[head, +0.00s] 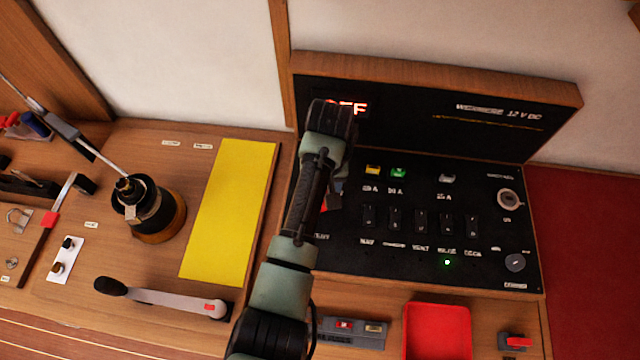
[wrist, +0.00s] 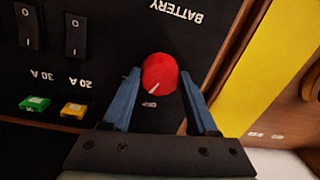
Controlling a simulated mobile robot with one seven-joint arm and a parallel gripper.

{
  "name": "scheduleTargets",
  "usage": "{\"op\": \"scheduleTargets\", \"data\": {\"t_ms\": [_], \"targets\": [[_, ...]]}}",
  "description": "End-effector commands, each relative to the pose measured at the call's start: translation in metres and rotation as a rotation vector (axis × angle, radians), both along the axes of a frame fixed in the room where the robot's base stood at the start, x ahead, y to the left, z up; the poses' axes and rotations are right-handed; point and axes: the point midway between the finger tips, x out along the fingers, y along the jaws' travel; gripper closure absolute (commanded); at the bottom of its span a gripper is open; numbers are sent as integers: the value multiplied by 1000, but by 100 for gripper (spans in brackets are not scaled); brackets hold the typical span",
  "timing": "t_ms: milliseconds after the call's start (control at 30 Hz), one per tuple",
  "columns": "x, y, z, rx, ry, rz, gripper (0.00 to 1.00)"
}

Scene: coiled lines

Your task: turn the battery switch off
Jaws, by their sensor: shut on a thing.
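The battery switch is a round red knob (wrist: 159,72) on the black panel, beside the upside-down word BATTERY in the wrist view. A white pointer line on the knob aims down and slightly left, towards a small label too small to read surely. My gripper (wrist: 160,82) has its two blue fingers on either side of the knob and is shut on it. In the head view my arm hides most of the knob. The panel's red display (head: 352,107) is partly covered by my arm; the letters in sight look like the end of OFF.
Rocker switches (head: 420,220) and coloured fuses (head: 398,172) sit right of the knob in the head view. A green lamp (head: 447,262) is lit. A yellow board (head: 232,210), a winch (head: 150,208) and a lever (head: 165,298) lie left. A red tray (head: 437,332) is in front.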

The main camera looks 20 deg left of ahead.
Motion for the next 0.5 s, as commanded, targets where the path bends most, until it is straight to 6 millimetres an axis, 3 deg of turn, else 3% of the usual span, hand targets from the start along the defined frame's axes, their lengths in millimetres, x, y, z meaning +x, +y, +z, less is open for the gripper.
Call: {"op": "scheduleTargets", "data": {"t_ms": [500], "targets": [[1,0,1,0,0,343,96]]}}
